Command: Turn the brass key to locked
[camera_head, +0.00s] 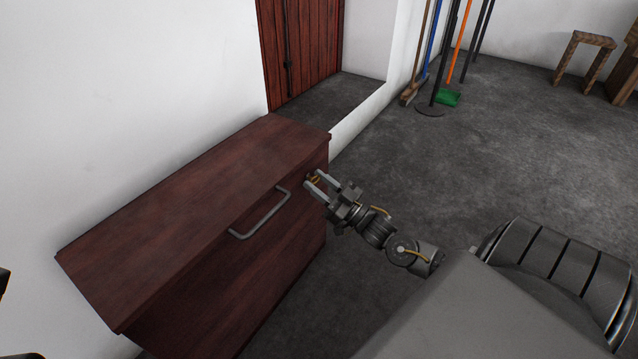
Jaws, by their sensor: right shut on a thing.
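A small brass key (314,179) sits at the front face of a dark red-brown wooden cabinet (190,195), near its upper right corner. My right gripper (315,184) is at the key, with its two fingers on either side and shut on it. The fingers partly hide the key, so its exact angle and the lock around it cannot be made out. My left gripper does not show; only a dark piece at the left edge is visible.
A grey bar handle (262,217) sticks out from the cabinet front, left of the key. The cabinet stands against a white wall. Brooms and a green dustpan (447,97) lean at the back, with a wooden stool (585,55) farther right. The grey floor between is clear.

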